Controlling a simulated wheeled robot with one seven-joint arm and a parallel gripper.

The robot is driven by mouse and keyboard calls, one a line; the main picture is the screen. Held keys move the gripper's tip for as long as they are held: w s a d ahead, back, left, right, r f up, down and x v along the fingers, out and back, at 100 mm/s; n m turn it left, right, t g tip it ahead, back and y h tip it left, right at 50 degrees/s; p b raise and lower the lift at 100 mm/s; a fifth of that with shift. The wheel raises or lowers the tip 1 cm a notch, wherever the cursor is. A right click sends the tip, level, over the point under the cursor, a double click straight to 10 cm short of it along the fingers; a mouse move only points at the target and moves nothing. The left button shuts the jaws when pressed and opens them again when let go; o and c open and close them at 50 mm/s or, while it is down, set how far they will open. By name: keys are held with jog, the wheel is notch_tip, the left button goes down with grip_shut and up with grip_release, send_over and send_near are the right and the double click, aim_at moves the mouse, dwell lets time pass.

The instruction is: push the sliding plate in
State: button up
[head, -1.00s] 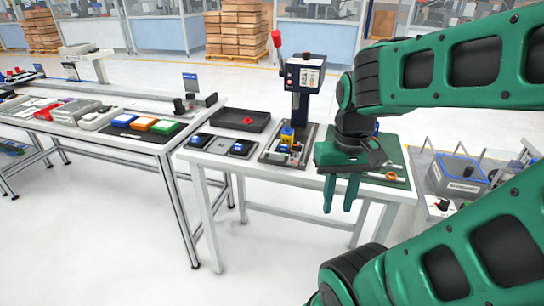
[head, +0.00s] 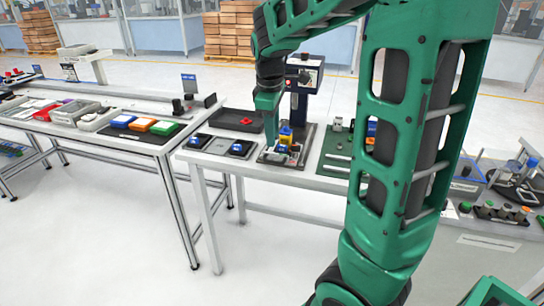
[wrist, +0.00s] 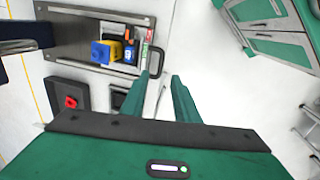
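The sliding plate (wrist: 84,32) is a grey metal plate on the base of the press, seen in the wrist view. A blue block with a yellow part (wrist: 103,52) and small orange and blue pieces sit on it. A dark handle (wrist: 160,63) stands at the plate's right end. My gripper (wrist: 167,80) has its two green fingers apart, with nothing between them; the tips are close to the handle, and contact cannot be told. In the head view, my gripper (head: 270,138) is in front of the blue press (head: 299,92), beside the yellow and blue block (head: 285,136).
A black tray (head: 237,120) with a red part and dark pads with blue pieces (head: 240,149) lie left of the press. A green mat (head: 338,146) with small parts lies right. Another table with coloured boxes stands further left.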

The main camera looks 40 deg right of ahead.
aim_at(274, 162)
jog(key=f, duration=0.6)
jog(key=w+d+f, duration=0.1)
jog(key=f, duration=0.2)
jog(key=shift+d+f, duration=0.1)
grip_shut()
